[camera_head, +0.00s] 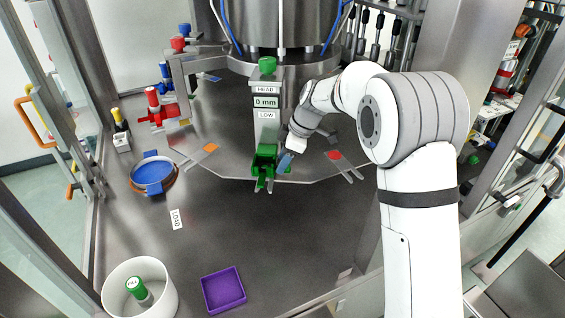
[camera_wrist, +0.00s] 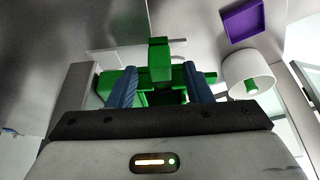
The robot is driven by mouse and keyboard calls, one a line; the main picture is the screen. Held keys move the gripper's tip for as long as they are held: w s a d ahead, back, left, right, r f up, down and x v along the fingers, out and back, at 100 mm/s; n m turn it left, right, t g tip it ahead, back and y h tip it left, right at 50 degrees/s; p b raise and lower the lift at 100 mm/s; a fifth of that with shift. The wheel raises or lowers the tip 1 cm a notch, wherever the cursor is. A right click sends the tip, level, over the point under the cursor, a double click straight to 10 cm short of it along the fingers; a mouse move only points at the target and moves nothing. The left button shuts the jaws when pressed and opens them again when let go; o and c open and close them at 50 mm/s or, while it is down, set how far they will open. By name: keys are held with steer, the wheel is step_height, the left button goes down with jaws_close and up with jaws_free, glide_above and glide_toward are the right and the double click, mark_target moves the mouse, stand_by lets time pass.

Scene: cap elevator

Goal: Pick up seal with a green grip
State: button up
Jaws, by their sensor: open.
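A green-gripped piece with a pale lower part and a small label on top (camera_head: 135,288) stands, slightly tilted, inside a white round tub (camera_head: 168,292) at the front left. The wrist view shows the tub (camera_wrist: 238,68) at the right with the green grip (camera_wrist: 251,86) in it. My gripper (camera_head: 284,162) is at the front of the central column, far from the tub. Its blue fingers (camera_wrist: 160,72) are apart, on either side of a green bracket (camera_wrist: 159,55). Whether they touch the bracket cannot be told. The bracket also shows in the head view (camera_head: 264,157).
A purple tray (camera_head: 223,290) lies right of the tub. Red clamps (camera_head: 155,105) and the steel column (camera_head: 266,130) stand behind. The front steel surface is largely clear.

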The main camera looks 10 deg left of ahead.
steer(key=shift+c, duration=0.5)
jaws_close()
step_height(320, 180, up, 10)
steer(key=b, duration=0.2)
stand_by(0.4)
